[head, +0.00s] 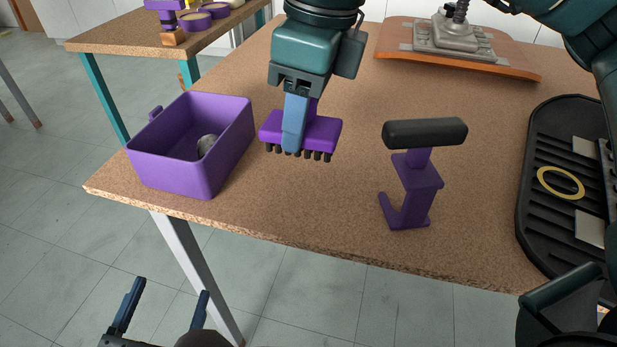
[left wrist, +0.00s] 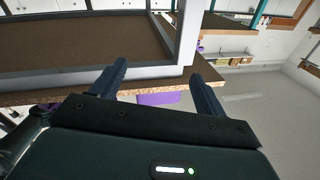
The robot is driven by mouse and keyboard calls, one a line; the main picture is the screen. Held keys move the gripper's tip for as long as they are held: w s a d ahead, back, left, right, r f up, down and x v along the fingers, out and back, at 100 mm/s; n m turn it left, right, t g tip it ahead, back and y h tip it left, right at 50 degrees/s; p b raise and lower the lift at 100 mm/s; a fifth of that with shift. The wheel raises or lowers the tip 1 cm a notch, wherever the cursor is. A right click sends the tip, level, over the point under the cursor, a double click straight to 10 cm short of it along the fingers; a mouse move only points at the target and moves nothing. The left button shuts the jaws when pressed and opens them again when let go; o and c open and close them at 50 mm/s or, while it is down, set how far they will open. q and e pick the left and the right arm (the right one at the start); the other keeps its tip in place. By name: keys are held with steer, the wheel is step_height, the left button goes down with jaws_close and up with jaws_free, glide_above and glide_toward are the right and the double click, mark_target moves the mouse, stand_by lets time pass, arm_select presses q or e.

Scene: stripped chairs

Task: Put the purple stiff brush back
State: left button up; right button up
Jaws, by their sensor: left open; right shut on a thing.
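The purple stiff brush (head: 322,132) has a purple block and short dark bristles pointing down. My right gripper (head: 293,138) comes down from the top of the head view and is shut on the brush. The brush is just right of an open purple bin (head: 228,172); whether its bristles touch the table is hard to tell. My left gripper (head: 171,290) is open and empty, low in front of the table; its fingers also show in the left wrist view (left wrist: 161,68). A purple stand (head: 412,178) with a black padded bar on top stands upright to the right.
The bin holds a grey round thing (head: 207,145). A black ribbed tray (head: 540,215) with a yellow ring (head: 560,182) lies at the right. An orange-brown board (head: 400,66) with a metal fitting is at the back.

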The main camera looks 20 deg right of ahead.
mark_target(303, 142)
step_height(303, 142, down, 4)
steer(key=shift+r+b, duration=0.1)
steer(key=shift+b, duration=0.25)
step_height(303, 142, down, 4)
steer(key=shift+r+b, duration=0.1)
steer(key=shift+b, duration=0.5)
arm_select(q)
steer(key=shift+d+t+h, duration=0.3)
steer(key=shift+t+h, duration=0.1)
steer(key=shift+h, duration=0.1)
arm_select(e)
steer(key=shift+f, duration=0.2)
steer(key=o, duration=1)
steer(key=shift+c, duration=0.2)
arm_select(q)
steer(key=shift+r, duration=0.15)
arm_select(e)
steer(key=shift+r, duration=0.1)
